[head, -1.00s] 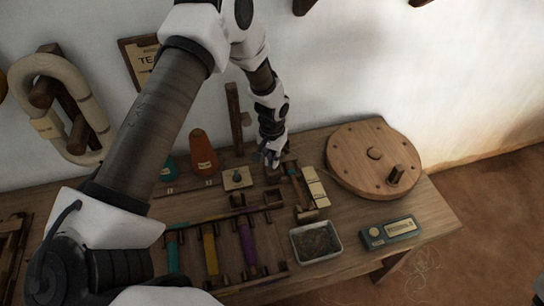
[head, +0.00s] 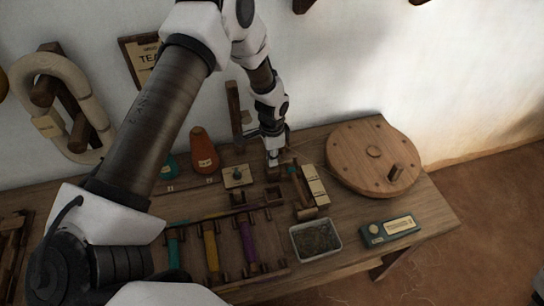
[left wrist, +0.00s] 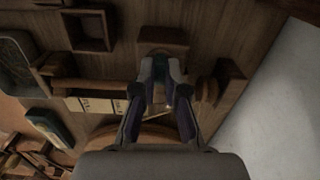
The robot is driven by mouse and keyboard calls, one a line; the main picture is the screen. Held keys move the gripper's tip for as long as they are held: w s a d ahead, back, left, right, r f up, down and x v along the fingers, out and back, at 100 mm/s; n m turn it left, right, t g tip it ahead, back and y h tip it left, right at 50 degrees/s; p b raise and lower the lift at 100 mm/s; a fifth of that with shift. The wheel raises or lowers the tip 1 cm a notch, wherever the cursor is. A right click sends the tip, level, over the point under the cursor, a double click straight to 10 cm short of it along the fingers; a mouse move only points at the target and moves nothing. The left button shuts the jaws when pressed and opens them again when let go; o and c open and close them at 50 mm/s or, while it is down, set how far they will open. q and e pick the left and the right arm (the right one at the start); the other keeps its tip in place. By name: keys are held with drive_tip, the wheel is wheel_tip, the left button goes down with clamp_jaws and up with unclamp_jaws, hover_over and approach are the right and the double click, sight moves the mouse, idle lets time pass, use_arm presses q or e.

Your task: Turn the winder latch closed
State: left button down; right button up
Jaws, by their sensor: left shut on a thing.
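My left gripper (head: 274,160) points down at the back end of the small wooden winder on the bench, behind the roller and pale labelled blocks (head: 315,186). In the left wrist view, the fingers (left wrist: 161,72) are close together at a wooden block (left wrist: 163,37), between the roller (left wrist: 88,86) and another wooden piece. The gripper is shut on a small part, taken to be the winder latch; the fingers hide most of it, so its angle cannot be told. My right gripper is not in view.
A large wooden disc (head: 360,170) with a peg lies to the right. A tray (head: 316,240) and a teal box (head: 390,231) stand in front. A rack of coloured bobbins (head: 211,247), a small plate with a knob (head: 237,176) and an orange cone (head: 204,149) are to the left.

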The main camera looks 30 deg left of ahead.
use_arm(q)
drive_tip(key=shift+m, duration=0.4)
drive_tip(key=c, duration=1.2)
unclamp_jaws()
wheel_tip(320, 180, up, 12)
